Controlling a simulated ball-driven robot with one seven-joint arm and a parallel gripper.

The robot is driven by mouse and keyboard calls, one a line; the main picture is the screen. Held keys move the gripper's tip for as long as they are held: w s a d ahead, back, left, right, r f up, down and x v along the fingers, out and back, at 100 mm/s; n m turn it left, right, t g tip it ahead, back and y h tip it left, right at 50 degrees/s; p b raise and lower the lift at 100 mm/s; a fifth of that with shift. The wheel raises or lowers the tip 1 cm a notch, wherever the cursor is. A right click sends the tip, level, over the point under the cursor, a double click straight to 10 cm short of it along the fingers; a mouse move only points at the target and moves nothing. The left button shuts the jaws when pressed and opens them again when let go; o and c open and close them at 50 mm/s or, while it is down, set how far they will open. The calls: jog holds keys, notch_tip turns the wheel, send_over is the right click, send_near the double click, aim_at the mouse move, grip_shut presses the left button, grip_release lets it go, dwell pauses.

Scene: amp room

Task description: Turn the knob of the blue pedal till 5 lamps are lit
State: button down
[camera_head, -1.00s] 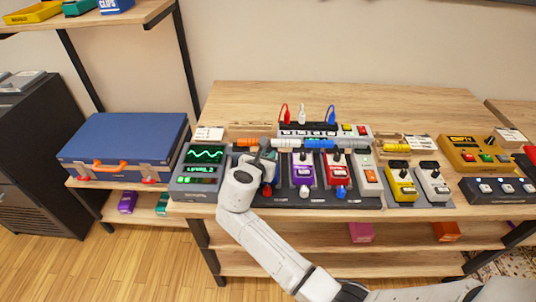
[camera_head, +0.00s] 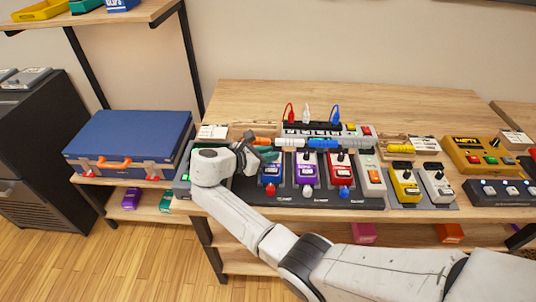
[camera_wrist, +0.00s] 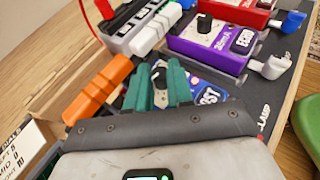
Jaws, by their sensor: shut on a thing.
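The blue pedal (camera_head: 270,173) sits on the dark pedal board, left of the purple pedal. In the wrist view its blue face and white label (camera_wrist: 209,96) show partly behind my fingers. My gripper (camera_wrist: 164,88) has green fingers, shut on the blue pedal's dark knob (camera_wrist: 158,76), which is mostly hidden between them. In the head view my gripper (camera_head: 262,153) reaches over the back of the blue pedal from the left. The unit with the screen (camera_head: 185,178), left of the board, is almost covered by my arm, so I cannot read its lamps.
The purple pedal (camera_head: 306,170) and red pedal (camera_head: 341,166) stand to the right on the board (camera_head: 300,201). An orange plug (camera_wrist: 110,79) lies close to my fingers, near a white power strip (camera_wrist: 135,30). A blue case (camera_head: 128,138) stands at left.

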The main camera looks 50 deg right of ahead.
dwell(0.3)
jog(key=c, duration=1)
grip_release()
jog(key=shift+t, duration=0.3)
